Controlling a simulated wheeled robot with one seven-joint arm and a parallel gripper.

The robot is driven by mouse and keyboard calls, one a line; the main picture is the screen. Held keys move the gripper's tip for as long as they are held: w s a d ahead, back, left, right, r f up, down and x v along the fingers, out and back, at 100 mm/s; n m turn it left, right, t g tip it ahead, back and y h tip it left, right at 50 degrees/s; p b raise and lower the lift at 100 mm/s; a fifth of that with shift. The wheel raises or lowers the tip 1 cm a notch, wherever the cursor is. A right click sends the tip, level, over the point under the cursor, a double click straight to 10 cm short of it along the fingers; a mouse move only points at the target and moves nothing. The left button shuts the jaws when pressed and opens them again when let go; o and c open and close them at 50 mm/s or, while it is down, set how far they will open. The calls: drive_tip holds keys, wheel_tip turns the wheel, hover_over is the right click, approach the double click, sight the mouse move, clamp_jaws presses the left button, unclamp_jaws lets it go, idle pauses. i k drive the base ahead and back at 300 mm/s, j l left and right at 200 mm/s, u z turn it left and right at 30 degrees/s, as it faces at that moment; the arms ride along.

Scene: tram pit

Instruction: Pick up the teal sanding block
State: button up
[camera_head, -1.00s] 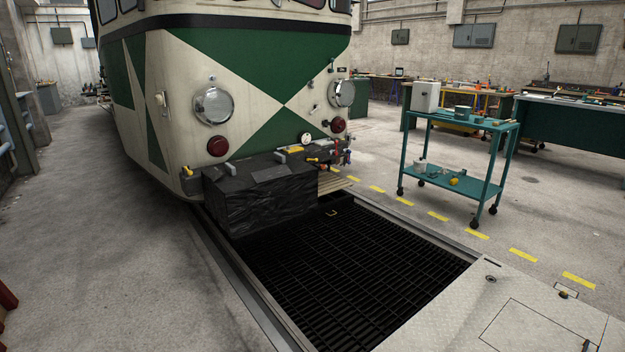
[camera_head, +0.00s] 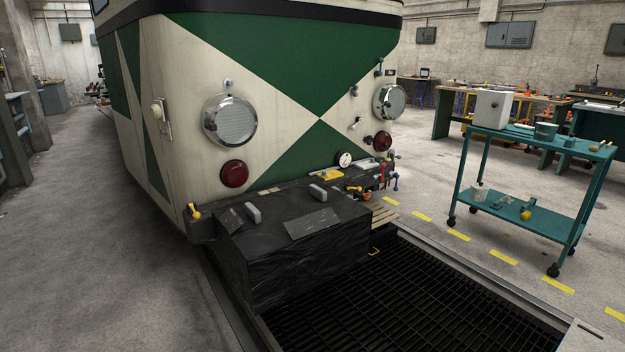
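I cannot make out the teal sanding block for certain. A small teal-grey item (camera_head: 570,142) lies on the top shelf of the teal cart at the right, beside a grey-teal round pot (camera_head: 545,131); it is too small to tell what it is. Two grey blocky pieces, one nearer (camera_head: 253,214) and one farther (camera_head: 318,193), sit on the black-covered box at the tram's front. My gripper is not in view.
The green and cream tram (camera_head: 260,100) stands ahead, with the black-covered box (camera_head: 290,250) at its front. A dark grated pit (camera_head: 400,310) lies before it. The teal cart (camera_head: 525,217) stands right of the pit. Open concrete floor (camera_head: 110,250) lies at left.

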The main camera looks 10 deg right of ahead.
sight(569, 143)
drive_tip(key=i+z, duration=0.35)
drive_tip(key=i, duration=0.2)
drive_tip(key=i+z, duration=0.35)
drive_tip(key=i, duration=0.25)
drive_tip(key=i+j+z, duration=0.35)
drive_tip(key=i, duration=0.2)
drive_tip(key=i+l+z, duration=0.2)
drive_tip(key=i, duration=0.2)
drive_tip(key=i+l+z, duration=0.2)
drive_tip(key=i, duration=0.15)
drive_tip(key=i+l+z, duration=0.1)
drive_tip(key=i+z, duration=0.15)
drive_tip(key=i, duration=0.15)
drive_tip(key=i+l, duration=0.2)
drive_tip(key=l, duration=0.15)
drive_tip(key=i+l+u, duration=0.15)
drive_tip(key=i+l, duration=0.25)
drive_tip(key=l, duration=0.3)
drive_tip(key=i+l+u, duration=0.1)
drive_tip(key=l, duration=0.25)
drive_tip(key=i+l, duration=0.25)
drive_tip(key=i+l+u, duration=0.15)
drive_tip(key=l, duration=0.35)
drive_tip(key=i+l, duration=0.5)
drive_tip(key=l, duration=0.15)
drive_tip(key=k+j, duration=0.25)
drive_tip(key=i+l, duration=0.1)
drive_tip(key=i+j+u, duration=0.1)
drive_tip(key=u, duration=0.2)
drive_tip(key=i+u, duration=0.25)
